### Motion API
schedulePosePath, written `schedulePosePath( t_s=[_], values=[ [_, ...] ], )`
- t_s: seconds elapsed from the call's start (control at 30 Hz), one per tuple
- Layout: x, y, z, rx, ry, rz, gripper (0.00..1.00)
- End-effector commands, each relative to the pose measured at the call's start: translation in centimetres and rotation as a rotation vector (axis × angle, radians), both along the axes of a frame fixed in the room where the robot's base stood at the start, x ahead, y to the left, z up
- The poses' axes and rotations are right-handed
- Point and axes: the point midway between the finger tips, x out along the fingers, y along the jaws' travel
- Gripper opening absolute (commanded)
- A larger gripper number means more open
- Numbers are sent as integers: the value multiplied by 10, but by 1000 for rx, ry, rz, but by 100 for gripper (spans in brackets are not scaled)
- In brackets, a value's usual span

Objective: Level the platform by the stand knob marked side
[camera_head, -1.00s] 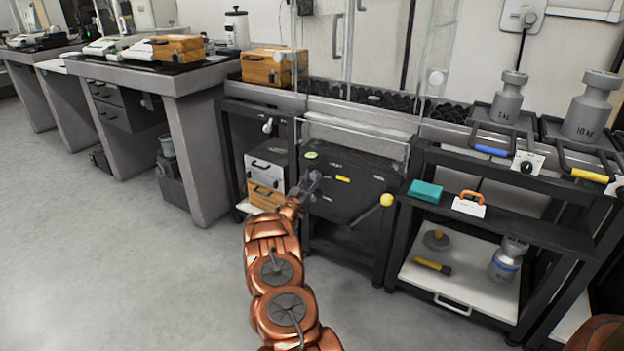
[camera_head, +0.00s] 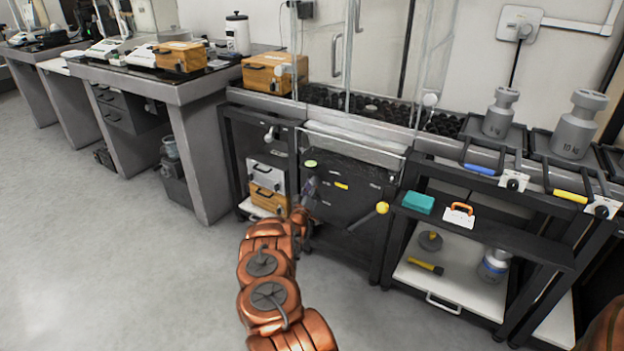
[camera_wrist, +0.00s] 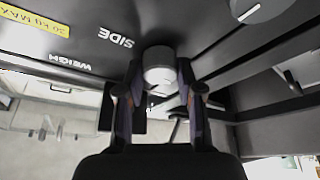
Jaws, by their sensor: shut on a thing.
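The knob marked SIDE (camera_wrist: 158,66) is a pale grey round knob on the dark stand panel (camera_wrist: 85,35), beside white SIDE lettering. My gripper (camera_wrist: 159,80) is shut on it, one finger on each side, in the wrist view. In the head view my gripper (camera_head: 307,190) is at the left part of the dark stand front (camera_head: 345,205), and the knob is hidden there by the gripper. The weighing platform's tilt cannot be told from these views.
A lever with a yellow ball (camera_head: 382,208) sticks out right of my gripper. A drawer box (camera_head: 267,188) stands left of it. A black shelf cart (camera_head: 480,235) with weights is at the right. The floor (camera_head: 130,270) in front is clear.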

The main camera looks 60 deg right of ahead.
Motion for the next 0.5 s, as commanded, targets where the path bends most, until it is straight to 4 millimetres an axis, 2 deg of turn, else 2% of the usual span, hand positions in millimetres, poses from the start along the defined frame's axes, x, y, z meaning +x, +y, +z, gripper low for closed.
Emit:
schedulePosePath(
  t_s=[0.5],
  values=[
    [0, 0, -1, -1, 87, -1, 2]
  ],
)
